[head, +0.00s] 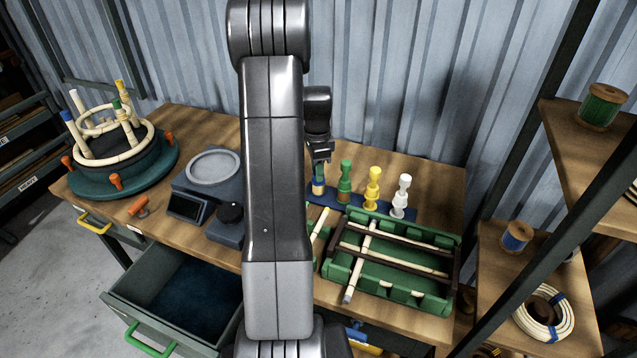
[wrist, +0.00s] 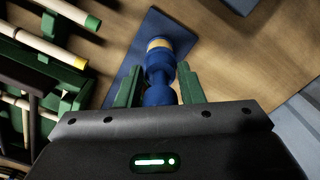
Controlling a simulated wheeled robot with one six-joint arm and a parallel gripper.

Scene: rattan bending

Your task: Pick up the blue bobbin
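The blue bobbin (wrist: 159,72), with a pale yellow band, stands at the left end of a row on the blue rack (wrist: 133,58). In the head view, the bobbin (head: 318,190) is partly hidden by my gripper (head: 319,168), which is directly above and around its upper part. In the wrist view, my gripper's green fingers (wrist: 160,78) stand apart, one on each side of the bobbin, with little space between. They look open, but contact is hard to judge.
Green (head: 345,181), yellow (head: 373,188) and white (head: 402,197) bobbins stand to the right on the rack. A green tray (head: 440,297) with rods lies in front. A dial device (head: 213,168) is left of my arm. A shelf with a blue spool (head: 516,237) is right.

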